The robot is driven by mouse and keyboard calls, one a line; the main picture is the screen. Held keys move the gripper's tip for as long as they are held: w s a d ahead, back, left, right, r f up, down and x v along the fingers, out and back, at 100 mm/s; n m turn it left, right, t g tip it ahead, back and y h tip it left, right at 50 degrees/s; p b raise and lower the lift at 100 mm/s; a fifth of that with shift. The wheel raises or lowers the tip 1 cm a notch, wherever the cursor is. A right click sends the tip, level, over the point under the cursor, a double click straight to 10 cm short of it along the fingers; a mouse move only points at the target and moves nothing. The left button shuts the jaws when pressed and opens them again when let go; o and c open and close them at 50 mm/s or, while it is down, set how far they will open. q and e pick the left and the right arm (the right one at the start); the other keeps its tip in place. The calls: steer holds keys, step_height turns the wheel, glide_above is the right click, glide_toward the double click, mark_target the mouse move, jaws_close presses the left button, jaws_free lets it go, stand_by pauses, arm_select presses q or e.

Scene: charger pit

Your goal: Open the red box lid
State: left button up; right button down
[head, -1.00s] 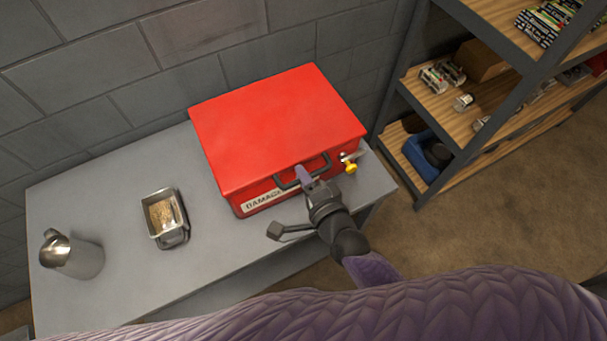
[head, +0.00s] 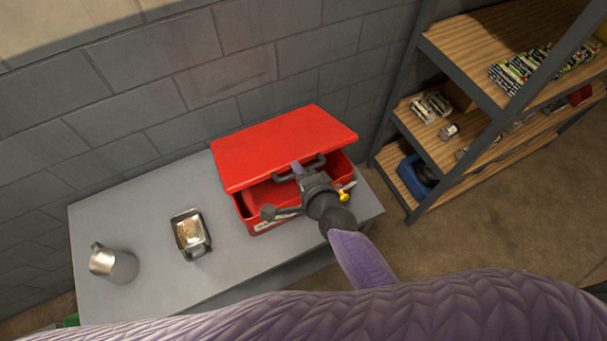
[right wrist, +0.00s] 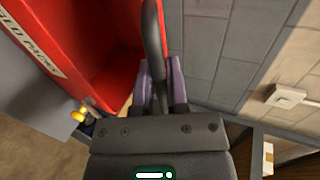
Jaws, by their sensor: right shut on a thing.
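The red box (head: 262,217) stands on the grey table against the wall. Its red lid (head: 280,145) is raised partway at the front, with a dark gap beneath it. My right gripper (head: 302,172) is at the front edge of the lid, shut on the dark handle (head: 318,161). In the right wrist view the handle (right wrist: 152,40) passes between the two purple fingers (right wrist: 160,88), and the inside of the box (right wrist: 105,70) shows to the left. A yellow-tipped latch (head: 344,195) is at the box's front right. My left gripper is out of view.
A metal tray with grainy contents (head: 189,232) and a metal pitcher (head: 113,262) stand on the grey table (head: 150,215) left of the box. A shelf unit (head: 440,170) with several items stands to the right. The block wall is close behind.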

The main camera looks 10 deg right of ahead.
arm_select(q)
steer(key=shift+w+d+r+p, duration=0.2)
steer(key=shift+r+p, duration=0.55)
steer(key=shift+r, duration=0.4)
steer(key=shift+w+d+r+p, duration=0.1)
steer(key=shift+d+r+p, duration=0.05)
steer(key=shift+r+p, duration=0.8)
arm_select(e)
steer(key=shift+g, duration=0.3)
steer(key=shift+w+a+r, duration=0.2)
steer(key=shift+w+r, duration=0.45)
steer(key=shift+r, duration=0.35)
steer(key=shift+w+a+r, duration=0.2)
steer(key=shift+w+r, duration=0.4)
steer(key=shift+r, duration=0.35)
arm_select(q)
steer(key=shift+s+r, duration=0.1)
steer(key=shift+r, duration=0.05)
arm_select(e)
steer(key=c, duration=0.7)
jaws_free()
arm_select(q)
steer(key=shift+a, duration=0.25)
arm_select(e)
steer(key=shift+o, duration=0.2)
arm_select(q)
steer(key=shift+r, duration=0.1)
arm_select(e)
steer(key=shift+s, duration=0.1)
